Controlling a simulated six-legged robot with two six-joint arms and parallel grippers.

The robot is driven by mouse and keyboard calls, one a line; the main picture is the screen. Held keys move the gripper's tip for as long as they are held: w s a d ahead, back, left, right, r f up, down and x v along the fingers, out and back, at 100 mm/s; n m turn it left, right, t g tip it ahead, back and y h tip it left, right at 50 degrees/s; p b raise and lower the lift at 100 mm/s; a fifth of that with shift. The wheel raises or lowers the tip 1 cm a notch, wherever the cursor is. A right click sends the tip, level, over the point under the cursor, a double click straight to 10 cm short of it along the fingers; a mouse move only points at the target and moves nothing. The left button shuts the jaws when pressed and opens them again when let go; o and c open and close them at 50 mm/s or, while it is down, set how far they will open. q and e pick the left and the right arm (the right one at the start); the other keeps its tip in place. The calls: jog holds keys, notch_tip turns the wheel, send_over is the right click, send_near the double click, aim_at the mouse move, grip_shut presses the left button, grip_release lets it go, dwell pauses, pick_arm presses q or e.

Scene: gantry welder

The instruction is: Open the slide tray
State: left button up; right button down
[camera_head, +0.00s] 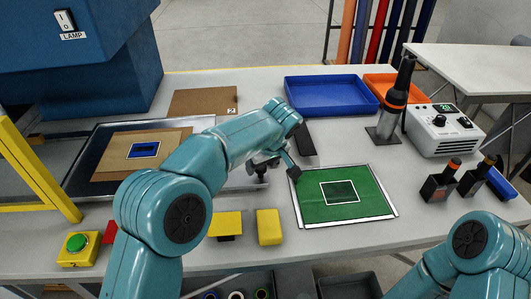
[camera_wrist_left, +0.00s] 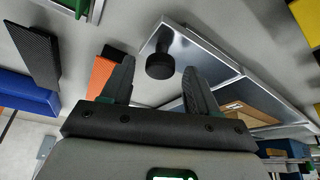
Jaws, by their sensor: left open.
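The slide tray (camera_head: 92,152) is a low metal tray on the bench at the left in the head view. A wooden board with a small blue rectangle lies in it. In the left wrist view the tray's metal end (camera_wrist_left: 205,62) carries a round black knob (camera_wrist_left: 160,66). My left gripper (camera_head: 276,172) is open near that end, partly hidden by my arm in the head view. In the left wrist view its two dark fingers (camera_wrist_left: 158,84) stand either side of the knob, with gaps showing; I cannot tell the depth between them. My right gripper is out of view.
A green mat (camera_head: 372,205) lies right of my left gripper. Yellow blocks (camera_head: 269,227) and a green button box (camera_head: 77,246) line the front edge. A blue bin (camera_head: 325,92), a torch stand (camera_head: 384,135) and a white unit (camera_head: 440,135) stand behind.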

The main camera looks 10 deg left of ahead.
pick_arm(q)
jog(key=p+v, duration=0.1)
jog(key=v, duration=1.4)
jog(key=shift+r, duration=0.45)
jog(key=shift+s+f, duration=0.1)
jog(key=shift+s, duration=0.1)
